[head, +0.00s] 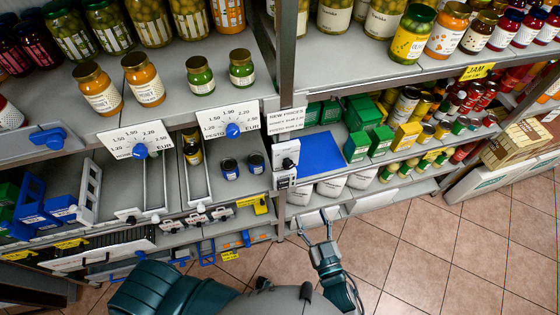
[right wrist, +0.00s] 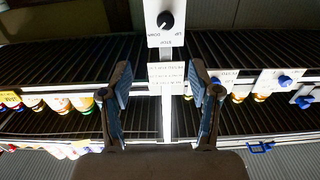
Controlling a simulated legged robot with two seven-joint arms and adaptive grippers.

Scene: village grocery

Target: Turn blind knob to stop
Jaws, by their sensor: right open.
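The blind knob (right wrist: 166,20) is a small black dial on a white panel (right wrist: 157,38) at the top middle of the right wrist view. The panel carries DOWN, STOP and UP labels, and the setting of the knob is too small to tell for sure. In the head view a white control box (head: 286,157) with a small dark knob is fixed to the shelf post. My right gripper (head: 314,223) is open and empty, below and apart from the box. In the right wrist view its two fingers (right wrist: 160,82) are spread below the knob. My left gripper is not in view.
Two white price dials with blue knobs (head: 233,130) (head: 140,151) sit on the left shelf's front. Jars (head: 147,80) stand above them. A blue mat (head: 321,152) lies right of the post among green boxes (head: 357,147).

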